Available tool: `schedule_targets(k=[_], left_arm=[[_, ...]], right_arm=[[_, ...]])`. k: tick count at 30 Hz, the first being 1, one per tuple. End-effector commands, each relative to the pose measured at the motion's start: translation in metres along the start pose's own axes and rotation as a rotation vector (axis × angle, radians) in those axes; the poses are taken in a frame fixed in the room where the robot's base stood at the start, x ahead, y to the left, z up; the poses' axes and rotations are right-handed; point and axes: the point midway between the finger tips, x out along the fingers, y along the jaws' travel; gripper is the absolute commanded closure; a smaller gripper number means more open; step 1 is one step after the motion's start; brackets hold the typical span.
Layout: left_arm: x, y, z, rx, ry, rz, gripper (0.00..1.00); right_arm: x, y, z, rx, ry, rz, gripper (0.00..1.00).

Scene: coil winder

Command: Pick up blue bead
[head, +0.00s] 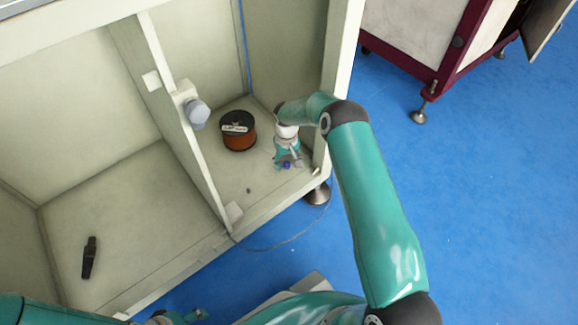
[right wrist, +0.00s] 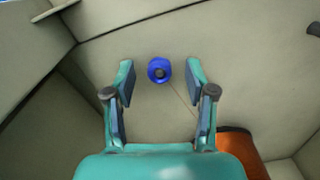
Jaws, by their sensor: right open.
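The blue bead (right wrist: 159,69) is a small round blue piece with a dark centre. It lies on the pale floor of the cabinet compartment, and a thin line runs from it in the right wrist view. In the head view the bead (head: 287,165) shows at the tip of my right gripper (head: 290,164). My right gripper (right wrist: 160,85) is open, with one finger on each side of the bead and gaps to both. The bead sits near the fingertips. I cannot tell how high the fingers are above the floor. My left gripper cannot be made out with certainty.
An orange-brown wire spool (head: 239,137) with a black top stands left of my right gripper; it also shows in the right wrist view (right wrist: 240,146). A divider wall (head: 187,130) with a grey knob (head: 197,112) bounds the compartment. A black clip-like object (head: 90,258) lies in the left compartment.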

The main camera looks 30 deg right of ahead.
Motion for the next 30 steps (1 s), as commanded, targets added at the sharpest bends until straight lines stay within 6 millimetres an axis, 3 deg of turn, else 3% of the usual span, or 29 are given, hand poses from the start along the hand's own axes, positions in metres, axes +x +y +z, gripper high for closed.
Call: schedule_targets(k=[7,15,30], left_arm=[[0.0005,-0.0002,-0.0001,0.000,0.000,0.000,0.37],[0.0005,-0.0002,-0.0001,0.000,0.000,0.000,0.37],[-0.0025,0.0009,-0.0001,0.000,0.000,0.000,0.37]], right_arm=[[0.0021,0.0005,-0.0002,0.000,0.001,0.000,0.45],[0.0020,0.0007,0.0000,0.001,0.001,0.000,0.85],[-0.0058,0.0010,-0.0002,0.001,0.001,0.000,0.85]])
